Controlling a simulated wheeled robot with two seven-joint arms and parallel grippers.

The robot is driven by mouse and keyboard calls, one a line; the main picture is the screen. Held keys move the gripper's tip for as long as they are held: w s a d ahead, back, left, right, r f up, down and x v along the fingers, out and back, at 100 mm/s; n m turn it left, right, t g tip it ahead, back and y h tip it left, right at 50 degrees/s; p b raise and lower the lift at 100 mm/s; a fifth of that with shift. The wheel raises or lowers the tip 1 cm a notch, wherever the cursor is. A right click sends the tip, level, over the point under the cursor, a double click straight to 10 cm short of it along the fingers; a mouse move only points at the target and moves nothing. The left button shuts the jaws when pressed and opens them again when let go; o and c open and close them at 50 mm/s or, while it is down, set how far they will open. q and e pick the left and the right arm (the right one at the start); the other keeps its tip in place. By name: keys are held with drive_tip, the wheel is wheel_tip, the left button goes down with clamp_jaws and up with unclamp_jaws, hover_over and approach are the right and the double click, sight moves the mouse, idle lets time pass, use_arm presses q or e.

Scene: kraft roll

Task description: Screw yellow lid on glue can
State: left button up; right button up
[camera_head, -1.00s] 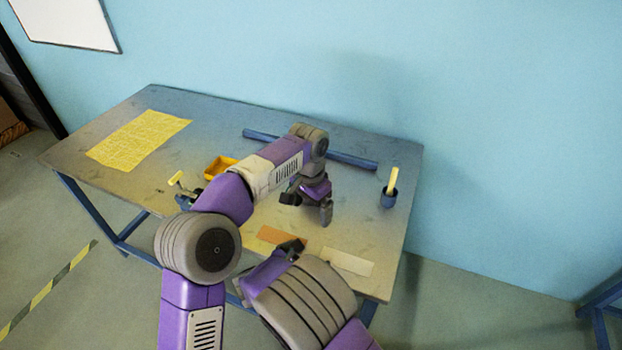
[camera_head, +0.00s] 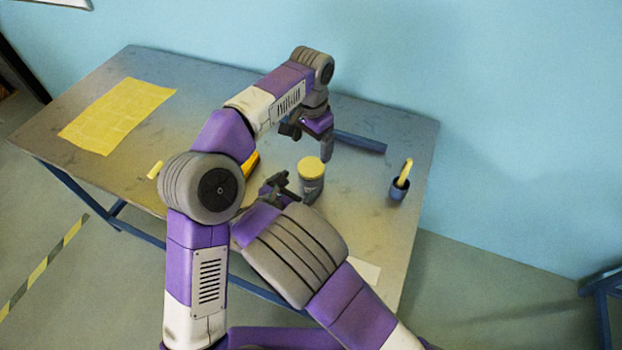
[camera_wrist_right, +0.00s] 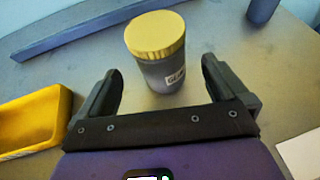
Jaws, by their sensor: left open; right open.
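The glue can (camera_head: 311,187) is a dark grey can standing upright on the table, with the yellow lid (camera_head: 312,167) resting on its top. I cannot tell how tightly the lid sits. In the right wrist view the can (camera_wrist_right: 163,75) and lid (camera_wrist_right: 155,35) stand just ahead of my right gripper (camera_wrist_right: 160,80), whose open fingers point toward the can from either side. In the head view my right gripper (camera_head: 277,187) is low, just left of the can. My left gripper (camera_head: 309,142) is open and empty above and behind the can.
A yellow tray (camera_wrist_right: 35,120) lies left of the can. A blue bar (camera_head: 360,142) lies behind it. A blue cup (camera_head: 399,188) holding a yellow stick stands at the right. A yellow sheet (camera_head: 118,115) covers the table's left part. A pale card (camera_head: 365,270) lies near the front edge.

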drive_tip(key=x, duration=0.7)
drive_tip(key=shift+w, duration=0.1)
drive_tip(key=c, duration=1.3)
use_arm(q)
drive_tip(key=shift+c, duration=1)
use_arm(e)
drive_tip(key=c, duration=0.5)
use_arm(q)
drive_tip(key=n, duration=0.4)
drive_tip(key=shift+n, duration=0.3)
use_arm(e)
clamp_jaws()
use_arm(q)
drive_tip(key=n, duration=0.4)
drive_tip(key=shift+r, duration=0.1)
